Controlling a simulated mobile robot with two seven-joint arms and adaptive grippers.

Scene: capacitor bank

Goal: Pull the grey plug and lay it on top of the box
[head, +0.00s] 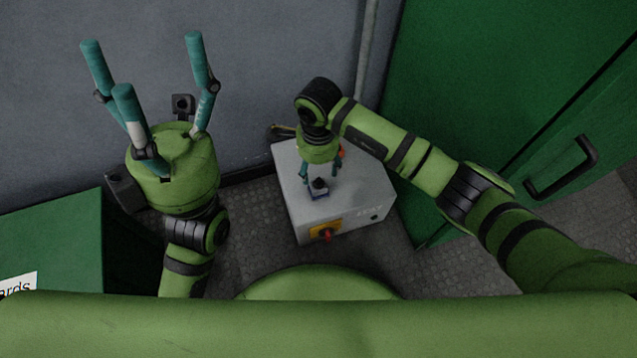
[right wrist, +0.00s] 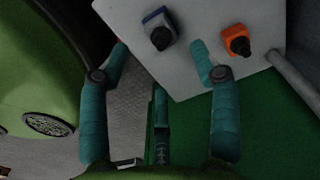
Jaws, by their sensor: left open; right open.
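The box (head: 355,190) is light grey and stands on the floor at the wall. On its top is a dark grey plug (head: 319,184) in a blue-rimmed socket; the plug also shows in the right wrist view (right wrist: 161,38). An orange plug (right wrist: 237,42) sits beside it on the same face. My right gripper (head: 321,174) is open above the box top, its fingertips close to the grey plug. In the right wrist view the grey plug appears between and just past the fingertips; contact cannot be told. My left gripper (head: 142,62) is open and empty, raised left of the box.
A yellow plate with a red switch (head: 327,232) is on the box front. A green cabinet door with a black handle (head: 562,168) stands at right. A green cabinet (head: 55,240) is at lower left. A pipe (head: 367,50) runs up the grey wall behind the box.

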